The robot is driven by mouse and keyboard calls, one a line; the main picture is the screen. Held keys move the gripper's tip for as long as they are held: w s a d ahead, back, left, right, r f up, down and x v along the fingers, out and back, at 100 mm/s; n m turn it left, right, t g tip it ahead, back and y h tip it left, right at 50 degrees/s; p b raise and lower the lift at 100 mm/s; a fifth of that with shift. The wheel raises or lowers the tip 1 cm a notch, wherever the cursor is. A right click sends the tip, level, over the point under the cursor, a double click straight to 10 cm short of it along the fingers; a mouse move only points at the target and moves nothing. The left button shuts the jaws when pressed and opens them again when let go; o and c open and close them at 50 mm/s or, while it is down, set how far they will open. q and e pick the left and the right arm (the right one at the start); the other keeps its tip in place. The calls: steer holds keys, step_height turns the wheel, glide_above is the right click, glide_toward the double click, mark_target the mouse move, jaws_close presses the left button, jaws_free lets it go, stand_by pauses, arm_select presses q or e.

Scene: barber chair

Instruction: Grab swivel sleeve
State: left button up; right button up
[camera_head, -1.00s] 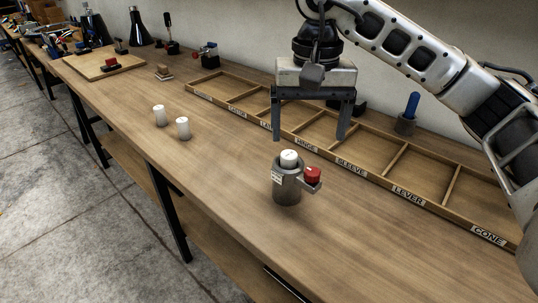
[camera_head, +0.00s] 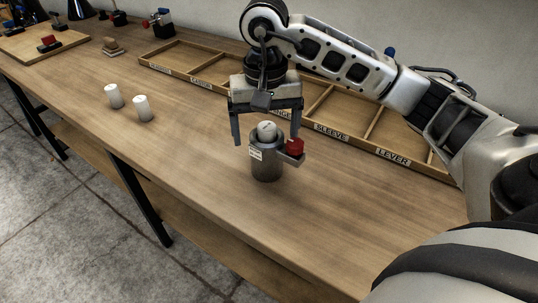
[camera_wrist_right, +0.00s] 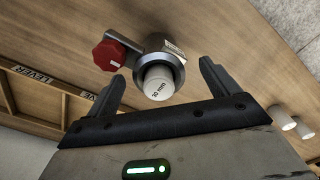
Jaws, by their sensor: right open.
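A grey metal sleeve (camera_head: 266,162) stands upright on the bench, with a pale label on its side and a red knob (camera_head: 294,147) on a bracket at its right. A white cylinder (camera_head: 267,130) sticks out of its top; in the right wrist view this cylinder (camera_wrist_right: 158,82) reads "30 mm". The sleeve's ring (camera_wrist_right: 174,62) and the red knob (camera_wrist_right: 108,55) show there too. My right gripper (camera_head: 266,140) is open, pointing down, its two fingers either side of the sleeve's top. Nothing is held; whether a finger touches the sleeve I cannot tell. My left gripper is not in view.
A long wooden tray (camera_head: 357,142) with labelled compartments, SLEEVE and LEVER among them, lies behind the sleeve. Two white cylinders (camera_head: 114,96) (camera_head: 142,108) stand to the left. A wooden board (camera_head: 22,44) lies at the far left. The bench front is clear.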

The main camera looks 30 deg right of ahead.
mark_target(267, 145)
steer(key=f, duration=0.4)
steer(key=shift+d+f+p, duration=0.2)
steer(key=shift+f+p, duration=0.2)
steer(key=c, duration=1.3)
steer(key=shift+r, duration=0.2)
